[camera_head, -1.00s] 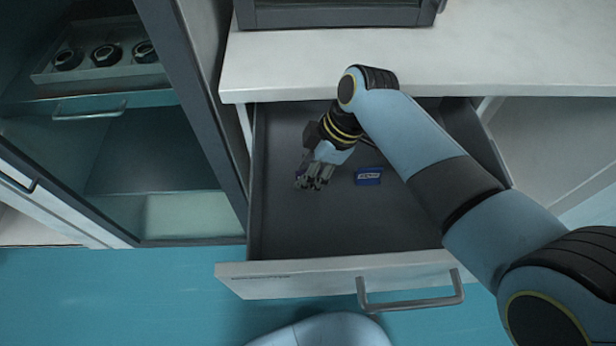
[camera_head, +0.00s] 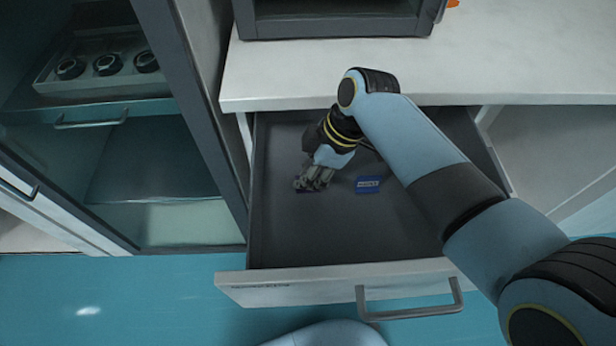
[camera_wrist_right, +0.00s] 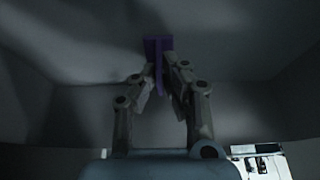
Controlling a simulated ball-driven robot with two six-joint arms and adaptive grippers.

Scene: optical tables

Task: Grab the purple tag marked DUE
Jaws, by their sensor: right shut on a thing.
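The purple tag (camera_wrist_right: 158,62) shows in the right wrist view between the fingertips of my right gripper (camera_wrist_right: 162,84), which is shut on it. Any marking on the tag is too dark to read. In the head view my right gripper (camera_head: 312,185) points down into the open drawer (camera_head: 340,235), left of a blue tag. There the fingers mostly hide the purple tag, with only a dark purple bit near the fingertips. My left gripper is not in view.
A blue tag (camera_head: 368,185) with white lettering lies on the drawer floor, just right of my right gripper. The drawer front with its handle (camera_head: 410,308) is nearest me. A white counter (camera_head: 400,70) overhangs the back. A cabinet with several round parts in a tray (camera_head: 100,85) stands left.

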